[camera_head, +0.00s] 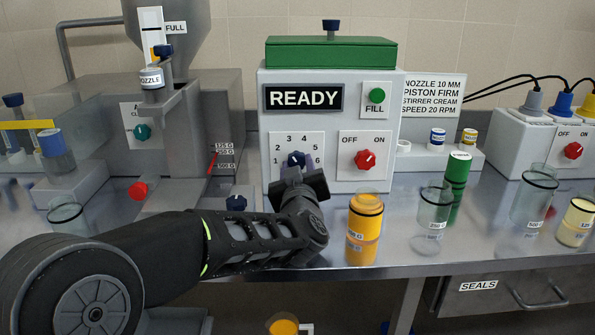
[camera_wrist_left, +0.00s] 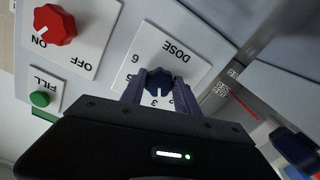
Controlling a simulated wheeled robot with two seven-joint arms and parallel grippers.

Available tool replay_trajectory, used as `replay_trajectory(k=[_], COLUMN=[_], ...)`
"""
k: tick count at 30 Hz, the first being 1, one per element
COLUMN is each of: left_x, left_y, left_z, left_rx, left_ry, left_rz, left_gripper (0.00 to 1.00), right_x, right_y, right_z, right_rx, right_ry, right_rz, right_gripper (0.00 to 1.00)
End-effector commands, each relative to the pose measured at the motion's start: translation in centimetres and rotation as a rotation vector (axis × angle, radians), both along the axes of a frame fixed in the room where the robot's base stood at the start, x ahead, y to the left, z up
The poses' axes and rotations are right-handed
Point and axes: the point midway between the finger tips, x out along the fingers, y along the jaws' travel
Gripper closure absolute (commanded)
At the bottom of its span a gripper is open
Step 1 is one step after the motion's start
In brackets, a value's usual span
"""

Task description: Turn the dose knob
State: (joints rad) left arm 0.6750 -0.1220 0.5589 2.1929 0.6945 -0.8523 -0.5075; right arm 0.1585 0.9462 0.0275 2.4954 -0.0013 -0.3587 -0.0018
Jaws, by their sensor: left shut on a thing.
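The dose knob (camera_head: 296,159) is dark blue and sits on a white dial plate (camera_head: 283,143) with numbers around it, on the front of the white machine. My left gripper (camera_head: 291,170) is at the knob, and its wrist hides the lower part of the dial. In the left wrist view the dose knob (camera_wrist_left: 159,83) is between the two fingers of my left gripper (camera_wrist_left: 160,88), which are shut on it. The word DOSE shows on the plate (camera_wrist_left: 172,45). Which number the knob points to is unclear. My right gripper is not in view.
A red off/on knob (camera_head: 368,160) and green FILL button (camera_head: 377,95) are right of the dial. An orange-filled jar (camera_head: 364,240), clear beakers (camera_head: 433,215) and a green cylinder (camera_head: 456,180) stand on the steel bench. The hopper machine (camera_head: 190,110) stands at left.

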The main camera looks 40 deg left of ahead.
Motion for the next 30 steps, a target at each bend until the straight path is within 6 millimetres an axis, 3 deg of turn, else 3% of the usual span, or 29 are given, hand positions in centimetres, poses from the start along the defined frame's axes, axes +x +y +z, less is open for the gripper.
replay_trajectory(k=[15, 30], left_x=[0.1, 0.1], left_y=[-0.1, -0.1], left_z=[-0.1, 0.1], left_rx=[-0.310, -0.404], left_ry=[-0.237, -0.308], left_rz=[0.000, 0.002], left_gripper=[1.00, 1.00], right_x=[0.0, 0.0], right_y=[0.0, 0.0], right_z=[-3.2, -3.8], right_rx=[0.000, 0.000], right_ry=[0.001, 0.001], right_rz=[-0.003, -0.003], right_gripper=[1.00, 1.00])
